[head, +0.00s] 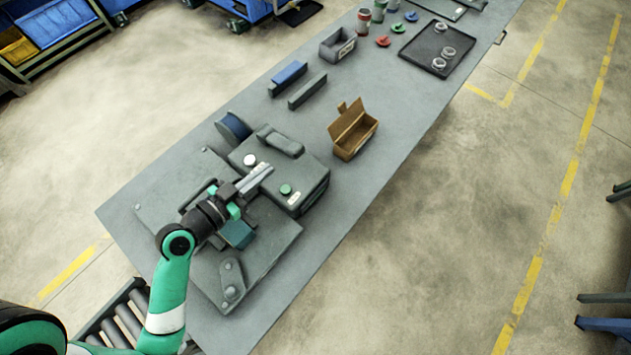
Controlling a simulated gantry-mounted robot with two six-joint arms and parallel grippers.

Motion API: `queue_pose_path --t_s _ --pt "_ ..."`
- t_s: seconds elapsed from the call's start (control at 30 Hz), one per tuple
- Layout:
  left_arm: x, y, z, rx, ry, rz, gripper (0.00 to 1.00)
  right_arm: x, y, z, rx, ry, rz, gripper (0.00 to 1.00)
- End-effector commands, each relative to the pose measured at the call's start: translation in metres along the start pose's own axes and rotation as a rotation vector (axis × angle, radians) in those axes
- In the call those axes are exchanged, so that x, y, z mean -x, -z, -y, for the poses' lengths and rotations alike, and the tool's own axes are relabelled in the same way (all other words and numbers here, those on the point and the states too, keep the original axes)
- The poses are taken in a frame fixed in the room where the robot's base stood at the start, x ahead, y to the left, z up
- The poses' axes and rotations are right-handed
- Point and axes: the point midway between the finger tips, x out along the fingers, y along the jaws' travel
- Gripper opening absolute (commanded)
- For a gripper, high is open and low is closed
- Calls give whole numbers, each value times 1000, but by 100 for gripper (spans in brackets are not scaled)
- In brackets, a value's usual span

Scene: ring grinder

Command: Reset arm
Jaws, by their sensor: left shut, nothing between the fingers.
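My left gripper (258,177) reaches in from the lower left on its green and black arm. It is shut and empty, with its fingertips in front of the grinder's grey housing (312,182). The housing has a white button (250,160) and a green button (286,189). Whether the fingers touch the housing cannot be told. My left arm hides part of the machine's base plate (275,238). My right gripper is not in view.
An open brown box (352,135) stands right of the housing. Grey and blue blocks (288,76), a grey bin (338,44) and a dark tray with metal rings (420,62) lie farther back on the table (400,120). Coloured cans and discs stand near the tray.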

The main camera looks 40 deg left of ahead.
Motion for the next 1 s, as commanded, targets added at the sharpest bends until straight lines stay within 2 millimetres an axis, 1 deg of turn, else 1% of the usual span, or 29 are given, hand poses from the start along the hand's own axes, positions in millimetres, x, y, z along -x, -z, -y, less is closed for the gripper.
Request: queue_pose_path --t_s 0.37,0.43,0.47,0.53,0.57,0.67,0.7,0.77,0.8,0.87,0.9,0.97,1.0 --pt "0 0 0 0 0 0 0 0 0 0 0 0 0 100" --pt "-1 0 -3 -2 -8 0 0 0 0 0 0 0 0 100" --pt "-2 2 -7 -6 -20 -4 0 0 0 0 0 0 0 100" --pt "-12 20 -14 -37 -52 -43 0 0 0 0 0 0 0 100" --pt "-18 33 -18 -56 -69 -70 0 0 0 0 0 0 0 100" --pt "-39 96 -37 -143 -134 -203 0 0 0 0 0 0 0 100" --pt "-46 129 -47 -192 -155 -270 0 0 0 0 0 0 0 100" --pt "-52 180 -64 -267 -177 -373 0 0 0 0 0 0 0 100" --pt "-54 214 -76 -306 -186 -442 0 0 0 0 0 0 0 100" --pt "-50 265 -93 -346 -192 -542 0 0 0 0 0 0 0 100" --pt "-44 298 -104 -362 -193 -608 0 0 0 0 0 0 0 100" --pt "-32 344 -119 -371 -189 -702 0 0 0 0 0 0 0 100" --pt "-22 371 -127 -367 -184 -758 0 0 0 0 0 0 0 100"
